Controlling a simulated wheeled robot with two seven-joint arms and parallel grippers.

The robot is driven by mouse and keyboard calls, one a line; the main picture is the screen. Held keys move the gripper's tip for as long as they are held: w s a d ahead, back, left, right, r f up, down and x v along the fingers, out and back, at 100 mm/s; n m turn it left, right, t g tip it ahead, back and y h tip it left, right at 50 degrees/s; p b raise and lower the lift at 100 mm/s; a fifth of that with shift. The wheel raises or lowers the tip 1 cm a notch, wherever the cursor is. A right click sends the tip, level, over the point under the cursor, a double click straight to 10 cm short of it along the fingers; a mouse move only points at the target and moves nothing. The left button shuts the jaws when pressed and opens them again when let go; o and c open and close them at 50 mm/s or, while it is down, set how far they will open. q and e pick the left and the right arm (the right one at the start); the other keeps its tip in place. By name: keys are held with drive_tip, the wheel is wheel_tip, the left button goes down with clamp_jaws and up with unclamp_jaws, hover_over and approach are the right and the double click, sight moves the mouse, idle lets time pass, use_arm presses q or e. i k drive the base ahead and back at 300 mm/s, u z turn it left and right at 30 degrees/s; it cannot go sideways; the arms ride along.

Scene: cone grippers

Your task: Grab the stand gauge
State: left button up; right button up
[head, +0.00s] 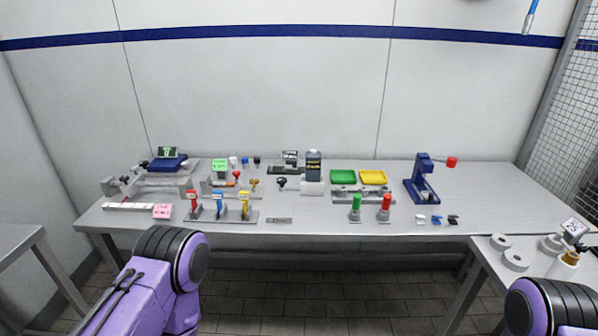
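No item is clearly labelled as the stand gauge, and I cannot tell for sure which one it is. A small black-topped item on a stem (282,183) stands at the middle of the long table. A blue stand-like device with a red knob (422,180) stands at the right of that table. A small tilted display with dark digits (573,227) is on the side table at the far right. My purple left arm is at the lower left and my purple right arm is at the lower right corner. Neither gripper shows in the head view.
White rings (515,260) lie on the right side table. A wire mesh (575,130) is at right.

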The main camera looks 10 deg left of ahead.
sight(313, 162)
drive_tip(key=u, duration=0.75)
drive_tip(key=i, duration=0.7)
drive_tip(key=z, duration=0.85)
